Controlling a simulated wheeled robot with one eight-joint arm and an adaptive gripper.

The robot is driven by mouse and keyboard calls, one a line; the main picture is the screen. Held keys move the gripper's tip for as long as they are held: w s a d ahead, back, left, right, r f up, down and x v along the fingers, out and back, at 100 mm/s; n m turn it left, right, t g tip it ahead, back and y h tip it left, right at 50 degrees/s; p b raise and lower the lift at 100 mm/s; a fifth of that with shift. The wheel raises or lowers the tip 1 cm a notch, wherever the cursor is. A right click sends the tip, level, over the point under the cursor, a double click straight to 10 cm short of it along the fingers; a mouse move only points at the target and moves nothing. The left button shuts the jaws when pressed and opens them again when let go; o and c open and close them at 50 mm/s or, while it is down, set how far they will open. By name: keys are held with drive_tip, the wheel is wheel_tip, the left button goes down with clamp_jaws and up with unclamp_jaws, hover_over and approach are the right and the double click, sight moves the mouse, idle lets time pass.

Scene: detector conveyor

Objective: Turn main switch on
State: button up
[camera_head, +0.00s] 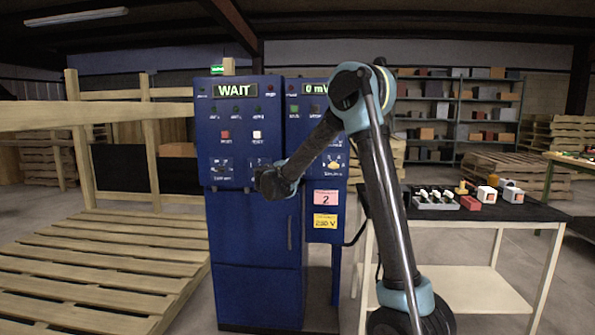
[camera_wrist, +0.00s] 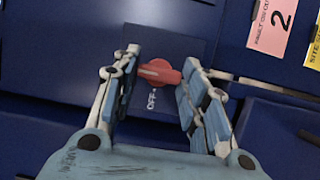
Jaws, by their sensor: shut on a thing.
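The main switch is a red rotary knob (camera_wrist: 159,72) on a dark blue plate in the wrist view. An "OFF" label (camera_wrist: 152,99) is on the plate just below it in the picture. The knob's grip lies roughly sideways between my fingers. My gripper (camera_wrist: 161,62) is shut on the knob, one finger at each side. In the head view my gripper (camera_head: 270,184) is at the front of the blue cabinet (camera_head: 254,228), low on its control panel. My wrist hides the switch there. The cabinet's display (camera_head: 234,91) reads "WAIT".
A second blue panel (camera_head: 305,120) with an "mV" display stands right beside the cabinet. A pink "2" label (camera_head: 326,197) and a yellow label (camera_head: 326,221) are below it. A table (camera_head: 540,213) with small parts is at right; wooden pallets (camera_head: 95,262) are at left.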

drive_tip(key=shift+d+f, duration=0.15)
idle(0.3)
drive_tip(key=o, duration=1.1)
drive_tip(key=shift+c, duration=0.2)
drive_tip(key=shift+s+a, duration=0.1)
drive_tip(key=shift+a, duration=0.1)
drive_tip(key=v, duration=1.1)
drive_tip(key=shift+s, duration=0.3)
drive_tip(key=shift+a, duration=0.15)
